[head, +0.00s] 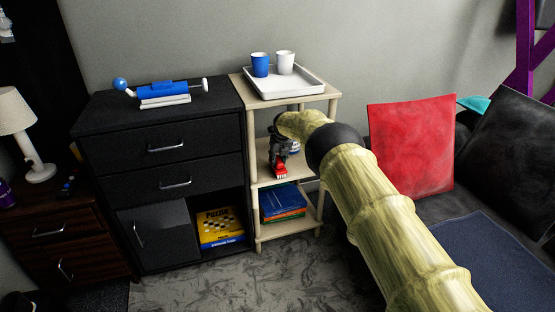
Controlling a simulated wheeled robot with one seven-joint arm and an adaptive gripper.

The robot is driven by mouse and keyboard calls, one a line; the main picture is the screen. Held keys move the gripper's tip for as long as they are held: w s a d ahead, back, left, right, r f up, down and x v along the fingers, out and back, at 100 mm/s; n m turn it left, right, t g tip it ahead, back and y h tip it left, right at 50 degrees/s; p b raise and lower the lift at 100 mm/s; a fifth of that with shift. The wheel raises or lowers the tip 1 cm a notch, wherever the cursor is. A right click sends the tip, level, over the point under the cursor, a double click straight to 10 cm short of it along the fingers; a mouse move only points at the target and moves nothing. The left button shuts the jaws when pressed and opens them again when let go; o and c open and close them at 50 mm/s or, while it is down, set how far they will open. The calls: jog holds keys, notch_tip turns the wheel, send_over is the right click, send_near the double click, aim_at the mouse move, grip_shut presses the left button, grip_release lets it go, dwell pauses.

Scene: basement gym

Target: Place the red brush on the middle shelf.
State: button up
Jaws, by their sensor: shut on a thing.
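The red brush (281,172) has pale bristles and is held in my gripper (279,157), which is shut on it. My gripper reaches in at the front of a light wooden shelf unit, and the brush is at the middle shelf (262,174), below the top board. I cannot tell whether the brush touches the shelf board. The gripper and my arm hide part of the middle shelf and the unit's right side.
A white tray (308,85) with a blue cup (260,65) and a white cup (285,63) stands on top. A small blue-and-white item (295,147) is behind my gripper. Books (283,202) lie on the bottom shelf. A dark cabinet (163,160) adjoins left; a sofa with a red cushion (411,143) stands right.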

jog(key=shift+f, duration=0.1)
jog(key=shift+f, duration=0.15)
jog(key=o, duration=1)
jog(key=shift+r, duration=0.2)
jog(key=shift+r, duration=0.2)
jog(key=shift+p+v, duration=0.9)
jog(key=shift+v, duration=4.95)
jog(key=shift+s+d+f, duration=0.1)
jog(key=shift+f, duration=0.05)
